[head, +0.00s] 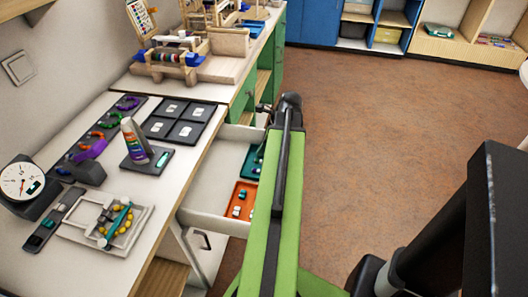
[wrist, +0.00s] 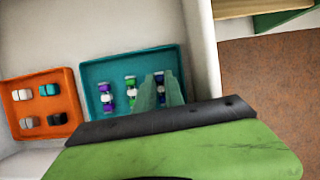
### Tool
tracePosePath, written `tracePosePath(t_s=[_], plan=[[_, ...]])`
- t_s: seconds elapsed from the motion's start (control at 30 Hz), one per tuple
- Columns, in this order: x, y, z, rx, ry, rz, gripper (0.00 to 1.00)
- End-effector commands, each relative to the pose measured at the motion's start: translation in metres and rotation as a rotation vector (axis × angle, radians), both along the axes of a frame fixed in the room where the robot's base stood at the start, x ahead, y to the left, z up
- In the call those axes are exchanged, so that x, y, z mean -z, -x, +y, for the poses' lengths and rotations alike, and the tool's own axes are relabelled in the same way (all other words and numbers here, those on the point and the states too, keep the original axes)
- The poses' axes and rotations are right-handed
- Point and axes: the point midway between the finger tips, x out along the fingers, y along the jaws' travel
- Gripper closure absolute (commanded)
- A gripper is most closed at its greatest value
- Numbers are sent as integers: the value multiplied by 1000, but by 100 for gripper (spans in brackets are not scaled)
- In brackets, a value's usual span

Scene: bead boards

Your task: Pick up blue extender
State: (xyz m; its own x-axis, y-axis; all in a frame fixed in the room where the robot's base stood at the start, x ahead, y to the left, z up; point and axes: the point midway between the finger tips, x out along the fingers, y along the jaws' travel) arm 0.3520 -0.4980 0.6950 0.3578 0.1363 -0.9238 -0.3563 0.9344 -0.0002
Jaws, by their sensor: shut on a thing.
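The blue extender (wrist: 159,77), a small blue and white piece, is at the right of the teal tray (wrist: 96,72) in the wrist view. My gripper (wrist: 161,92) reaches down over it, its two greenish fingers on either side. The gripper is shut on the blue extender, and the fingers hide part of it. A purple and white piece (wrist: 107,97) and a green and white piece (wrist: 131,89) stand to the left in the same tray. In the head view my arm hides the gripper and the extender.
The open drawer (head: 207,215) holds the teal tray and an orange tray (wrist: 47,133) with several small white, teal and black pieces. The worktop (head: 150,210) beside it carries bead boards, a clock (head: 20,182) and black trays (head: 180,122).

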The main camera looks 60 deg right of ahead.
Motion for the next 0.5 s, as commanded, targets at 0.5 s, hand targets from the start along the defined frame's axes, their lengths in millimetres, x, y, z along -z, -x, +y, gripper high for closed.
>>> tracePosePath(t_s=[0.5], plan=[[-76, 0, 0, 1, 0, 0, 100]])
